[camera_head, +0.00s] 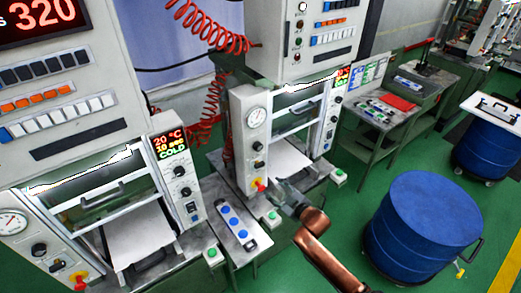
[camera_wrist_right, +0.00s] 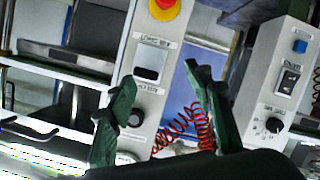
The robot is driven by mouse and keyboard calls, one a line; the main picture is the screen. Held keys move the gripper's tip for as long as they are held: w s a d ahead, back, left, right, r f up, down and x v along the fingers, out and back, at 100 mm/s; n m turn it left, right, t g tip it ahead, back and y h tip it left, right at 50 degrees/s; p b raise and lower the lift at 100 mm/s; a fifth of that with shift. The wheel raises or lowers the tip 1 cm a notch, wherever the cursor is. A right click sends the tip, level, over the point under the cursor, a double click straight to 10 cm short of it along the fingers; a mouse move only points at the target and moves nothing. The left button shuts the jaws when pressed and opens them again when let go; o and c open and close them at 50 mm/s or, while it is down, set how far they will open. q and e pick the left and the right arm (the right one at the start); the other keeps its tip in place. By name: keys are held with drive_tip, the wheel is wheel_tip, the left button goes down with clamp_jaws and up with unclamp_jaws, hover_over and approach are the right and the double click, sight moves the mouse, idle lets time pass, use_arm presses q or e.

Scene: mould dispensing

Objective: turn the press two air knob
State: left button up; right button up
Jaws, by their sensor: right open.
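Press two appears to be the right-hand press; its left front panel (camera_head: 257,138) carries a gauge, black controls and a red button. A black knob (camera_head: 258,147) sits below the gauge. In the right wrist view the panel appears inverted, and a black knob (camera_wrist_right: 128,128) shows beside the left finger, partly hidden by it. Its label is too blurred to read. My right gripper (camera_head: 283,192) is low in front of press two. In the wrist view its green fingers (camera_wrist_right: 158,78) are spread, with nothing between them. My left gripper is not in view.
A red button (camera_wrist_right: 163,8) is at the top of the wrist view. Another press panel (camera_wrist_right: 280,90) stands to the right there. The left press (camera_head: 75,205) is beside press two. A blue drum (camera_head: 420,225) stands on the green floor at right.

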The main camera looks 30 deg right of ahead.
sight(260, 148)
drive_tip(key=w+d+r+n+t+y, duration=0.2)
drive_tip(key=w+r+n+t, duration=0.3)
drive_tip(key=r, duration=0.6)
drive_tip(key=w, duration=0.2)
drive_tip(key=w+m+g+p, duration=0.1)
drive_tip(key=w, duration=0.2)
drive_tip(key=w+m, duration=0.1)
drive_tip(key=w, duration=0.2)
drive_tip(key=shift+a+p, duration=0.3)
drive_tip(key=shift+p, duration=0.05)
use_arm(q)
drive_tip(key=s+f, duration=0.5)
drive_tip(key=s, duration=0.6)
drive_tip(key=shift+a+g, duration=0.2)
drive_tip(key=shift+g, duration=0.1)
use_arm(e)
drive_tip(key=shift+w+f, duration=0.15)
drive_tip(key=shift+w, duration=0.35)
drive_tip(key=shift+c, duration=0.7)
drive_tip(key=c, duration=1)
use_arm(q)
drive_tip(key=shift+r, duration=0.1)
